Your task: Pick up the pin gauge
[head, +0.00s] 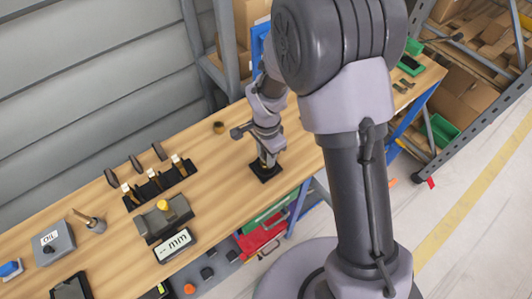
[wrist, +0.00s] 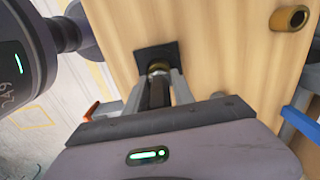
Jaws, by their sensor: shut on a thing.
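My gripper (head: 267,160) points down at a black square base (head: 265,176) on the wooden bench, near its front edge. In the wrist view, my gripper (wrist: 157,80) is shut on a dark upright piece with a brass-coloured part, which I take for the pin gauge (wrist: 158,92). It stands over the black base (wrist: 145,54); I cannot tell whether it touches it. The fingers hide its sides, and in the head view the gripper hides most of it.
A brass ring (head: 218,127) lies on the bench (head: 215,165) behind and left of my gripper. Farther left are a black rack (head: 160,186) with brass-and-white handled tools, a grey block with a yellow knob (head: 163,205) and an "mm" sign (head: 175,245). The bench around the base is clear.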

